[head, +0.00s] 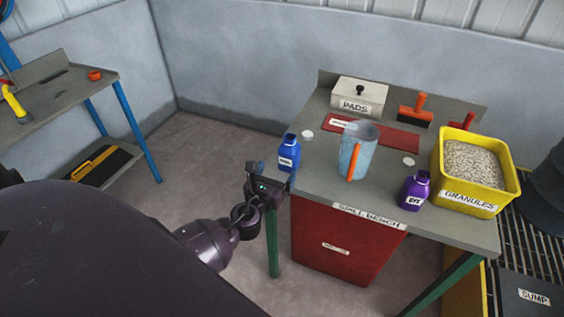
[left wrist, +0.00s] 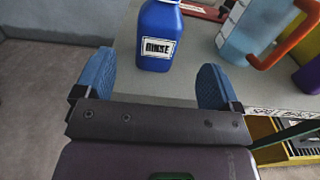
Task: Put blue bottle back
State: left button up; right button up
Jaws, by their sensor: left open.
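The blue bottle (head: 288,154), with a white label reading RINSE, stands upright on the grey bench at its left front edge. A pale round disc (head: 307,135) lies on the bench just behind and right of it. My left gripper (head: 274,173) is open and empty, just in front of the bottle at the bench's edge. In the left wrist view the bottle (left wrist: 158,38) stands beyond the blue fingers, roughly in line with the gap between them. The bottle's cap is cut off there. My right gripper is not in view.
A clear jug (head: 357,150) with an orange handle, a purple bottle (head: 414,190) and a yellow granules tub (head: 470,180) stand to the right. A PADS box (head: 359,97) and red mat (head: 396,139) are behind. A second pale disc (head: 409,160) lies near the purple bottle.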

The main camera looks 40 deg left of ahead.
pick_arm(q)
jog(key=s+d+f+n+g+h, duration=0.1)
jog(key=s+d+f+n+g, duration=0.1)
jog(key=s+n, duration=0.5)
jog(key=s+d+f+n+g+h, duration=0.1)
jog(key=s+f+n, duration=0.4)
jog(key=n, duration=0.9)
jog(key=s+d+f+n+g+h, duration=0.2)
jog(key=s+d+f+n+g, duration=0.1)
jog(key=s+n, duration=0.5)
jog(key=d+f+n, duration=0.1)
jog(key=d+n, duration=0.1)
jog(key=n, duration=0.1)
jog(key=shift+s+f, duration=0.25)
jog(key=shift+s, duration=0.15)
